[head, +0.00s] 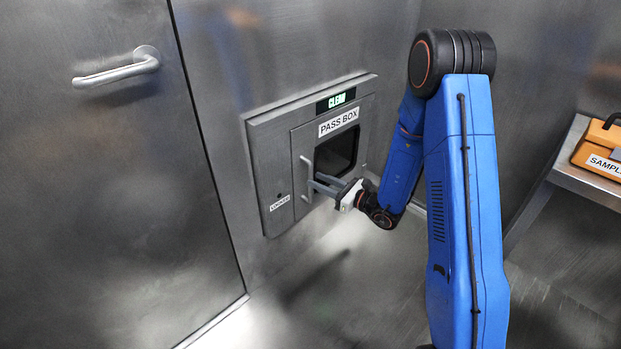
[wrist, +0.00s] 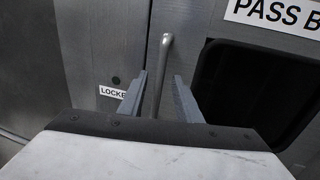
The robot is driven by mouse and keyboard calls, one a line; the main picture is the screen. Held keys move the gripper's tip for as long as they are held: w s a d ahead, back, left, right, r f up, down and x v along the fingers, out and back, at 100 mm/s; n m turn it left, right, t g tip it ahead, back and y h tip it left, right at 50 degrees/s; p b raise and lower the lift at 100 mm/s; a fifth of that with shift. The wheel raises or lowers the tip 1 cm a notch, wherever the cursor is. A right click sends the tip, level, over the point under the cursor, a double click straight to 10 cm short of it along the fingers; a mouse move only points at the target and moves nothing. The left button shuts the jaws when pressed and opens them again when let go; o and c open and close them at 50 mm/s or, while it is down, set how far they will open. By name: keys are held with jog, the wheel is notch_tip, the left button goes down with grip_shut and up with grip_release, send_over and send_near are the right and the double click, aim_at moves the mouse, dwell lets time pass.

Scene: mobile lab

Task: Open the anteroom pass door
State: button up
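The pass box (head: 257,150) is set in the metal wall, with a door (head: 302,143) that stands shut. The door has a dark window (head: 337,151), a "PASS BOX" label (head: 339,121) and a thin upright bar handle (head: 306,167) at its left side. My gripper (head: 313,187) is at the handle's lower part. In the wrist view, the handle (wrist: 164,55) runs between the two fingers of my gripper (wrist: 160,76). The fingers are apart, with gaps on both sides of the bar. The handle's lower end is hidden behind my gripper body.
A partly readable "LOCKED" label (head: 280,203) is on the frame's left. A large metal door (head: 110,180) with a lever handle (head: 118,73) stands left. An orange case (head: 598,145) sits on a bench (head: 567,165) at right.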

jog(key=shift+x, duration=2)
grip_shut()
